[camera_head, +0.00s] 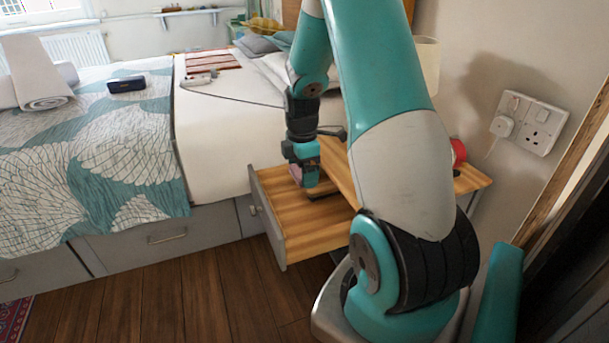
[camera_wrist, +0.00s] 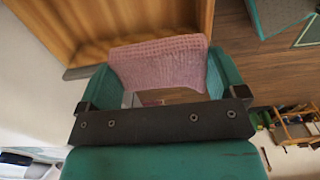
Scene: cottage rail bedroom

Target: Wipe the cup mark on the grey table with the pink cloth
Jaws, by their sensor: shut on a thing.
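My gripper (camera_head: 304,180) is shut on the pink cloth (camera_head: 295,172), pointing down over the open drawer (camera_head: 268,225) of the bedside table. In the wrist view the cloth (camera_wrist: 160,62) is stretched between the two fingers of my gripper (camera_wrist: 160,80), and the drawer's wooden inside (camera_wrist: 110,25) shows beyond it. The grey table's wooden top (camera_head: 470,180) is largely hidden behind my arm. I cannot make out a cup mark in either view. I cannot tell whether the cloth touches the drawer floor.
A red object (camera_head: 458,151) stands on the table top beside my arm. The bed (camera_head: 225,140) is to the left, with a dark box (camera_head: 126,84) and a rolled towel (camera_head: 42,85) on it. A wall socket (camera_head: 530,122) is at right. Wooden floor (camera_head: 180,300) is clear in front.

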